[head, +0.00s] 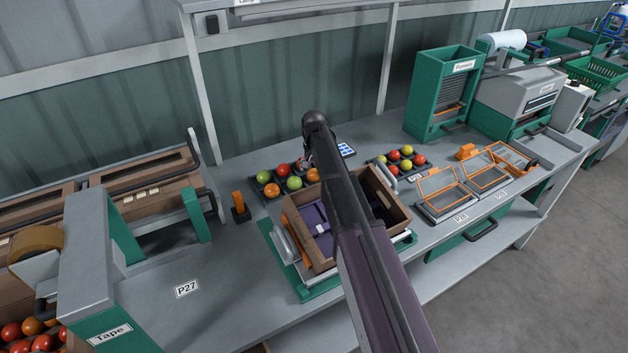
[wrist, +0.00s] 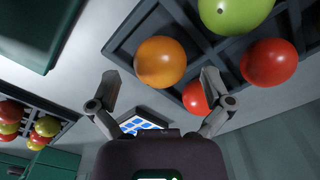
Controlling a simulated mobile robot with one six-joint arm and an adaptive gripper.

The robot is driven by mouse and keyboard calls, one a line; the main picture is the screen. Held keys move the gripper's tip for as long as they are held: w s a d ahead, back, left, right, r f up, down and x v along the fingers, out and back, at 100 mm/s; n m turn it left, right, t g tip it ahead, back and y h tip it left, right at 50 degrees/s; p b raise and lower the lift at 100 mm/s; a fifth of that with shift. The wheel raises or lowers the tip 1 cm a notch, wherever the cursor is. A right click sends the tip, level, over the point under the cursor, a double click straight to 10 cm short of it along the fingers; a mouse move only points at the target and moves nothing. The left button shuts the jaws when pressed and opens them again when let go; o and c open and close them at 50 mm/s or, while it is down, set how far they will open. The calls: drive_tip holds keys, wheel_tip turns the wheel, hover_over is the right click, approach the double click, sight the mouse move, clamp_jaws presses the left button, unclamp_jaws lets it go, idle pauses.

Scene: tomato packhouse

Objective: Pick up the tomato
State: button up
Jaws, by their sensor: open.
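Several tomatoes sit in a dark divided tray (wrist: 124,44). In the wrist view an orange tomato (wrist: 160,62) lies just ahead of my gripper (wrist: 160,84), roughly between its fingertips. A red tomato (wrist: 195,98) is beside the right finger, and another red tomato (wrist: 268,62) and a green one (wrist: 236,12) are farther right. Which tomato is meant cannot be told.
A brown open box (head: 295,221) on a green-based scale stands in front of the tray. A second tray of small red and yellow tomatoes (head: 407,150) is to the right. An orange-handled tool (head: 239,206) stands left. A blue-and-white panel (head: 346,150) lies behind my arm.

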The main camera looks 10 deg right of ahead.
drive_tip(key=shift+f+b, duration=0.8)
drive_tip(key=shift+f, duration=0.25)
drive_tip(key=c, duration=0.7)
